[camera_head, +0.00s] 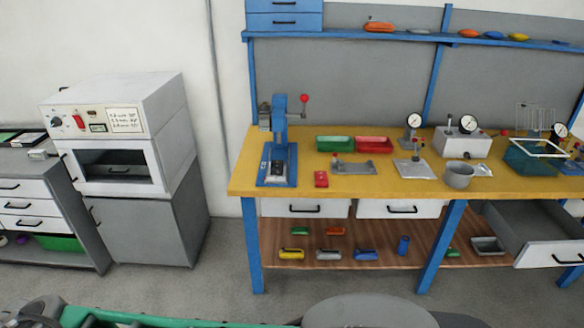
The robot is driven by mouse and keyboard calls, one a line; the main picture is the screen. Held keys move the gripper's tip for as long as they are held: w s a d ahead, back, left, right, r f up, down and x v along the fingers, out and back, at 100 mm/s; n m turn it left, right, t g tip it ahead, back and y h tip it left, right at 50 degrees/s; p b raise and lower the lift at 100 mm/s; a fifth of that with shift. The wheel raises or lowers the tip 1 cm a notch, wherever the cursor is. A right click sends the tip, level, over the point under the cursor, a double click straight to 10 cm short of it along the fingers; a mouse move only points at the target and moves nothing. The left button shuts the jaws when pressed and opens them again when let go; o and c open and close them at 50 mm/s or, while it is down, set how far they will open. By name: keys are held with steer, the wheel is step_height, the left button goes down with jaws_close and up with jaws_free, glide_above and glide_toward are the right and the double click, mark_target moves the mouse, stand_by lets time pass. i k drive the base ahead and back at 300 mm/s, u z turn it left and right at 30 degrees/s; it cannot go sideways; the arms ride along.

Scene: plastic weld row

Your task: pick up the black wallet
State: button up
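I cannot make out a black wallet anywhere in the head view. Dark flat items (28,138) lie at the back of the grey cabinet top at the far left, too small and cut off to identify. My gripper is not in view.
A yellow-topped workbench (245,180) with blue legs carries a blue press (280,140), green (335,143) and red bins, gauges and a grey pot (458,175). Its right drawer (550,252) is open. A white oven (118,135) stands left. A grey rounded shape (365,312) fills the bottom middle.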

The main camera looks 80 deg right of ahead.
mark_target(279, 165)
steer(key=z, duration=0.8)
steer(key=i, duration=0.75)
steer(key=z, duration=1.3)
steer(key=i, duration=0.75)
steer(key=z, duration=0.05)
